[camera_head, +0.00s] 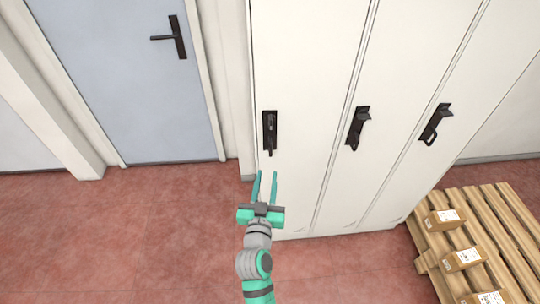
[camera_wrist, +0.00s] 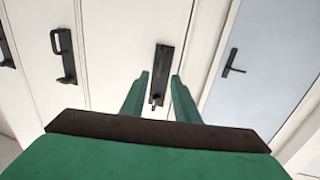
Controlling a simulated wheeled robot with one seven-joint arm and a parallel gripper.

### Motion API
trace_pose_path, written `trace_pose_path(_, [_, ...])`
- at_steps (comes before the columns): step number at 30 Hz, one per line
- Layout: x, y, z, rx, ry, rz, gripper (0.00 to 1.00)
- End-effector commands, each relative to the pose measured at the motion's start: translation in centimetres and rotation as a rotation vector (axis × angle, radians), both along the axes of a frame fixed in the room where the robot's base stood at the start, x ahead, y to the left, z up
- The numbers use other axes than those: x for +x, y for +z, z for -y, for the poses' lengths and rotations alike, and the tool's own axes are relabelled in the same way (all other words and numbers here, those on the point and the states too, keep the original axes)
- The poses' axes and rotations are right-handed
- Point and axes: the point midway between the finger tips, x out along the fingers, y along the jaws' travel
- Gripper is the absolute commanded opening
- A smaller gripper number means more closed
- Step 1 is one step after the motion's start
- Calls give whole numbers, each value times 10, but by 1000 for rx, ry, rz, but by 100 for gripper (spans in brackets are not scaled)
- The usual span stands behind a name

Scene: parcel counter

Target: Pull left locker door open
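The left locker door (camera_head: 307,80) is a tall white panel that looks shut. Its black handle (camera_head: 270,132) is on its left side in the head view. My green gripper (camera_head: 265,188) is open and empty in front of the door, a little below the handle in the picture. In the wrist view, the same handle (camera_wrist: 162,72) shows beyond and between the two fingers (camera_wrist: 160,82) of my gripper. I cannot tell exactly how far the fingertips are from it.
Two more white locker doors with black handles (camera_head: 358,128) (camera_head: 436,124) stand to the right. A wooden pallet (camera_head: 507,222) with several small boxes (camera_head: 445,219) lies at the lower right. A blue-grey room door (camera_head: 135,80) is at the left. Red floor (camera_head: 170,230) is clear on the left.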

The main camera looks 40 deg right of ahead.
Motion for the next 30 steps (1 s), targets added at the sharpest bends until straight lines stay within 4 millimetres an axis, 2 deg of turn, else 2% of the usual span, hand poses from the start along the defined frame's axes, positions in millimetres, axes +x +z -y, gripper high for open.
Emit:
trace_pose_path(18, [66,0,61,1,1,1,28])
trace_pose_path(30, [75,0,69,0,2,0,28])
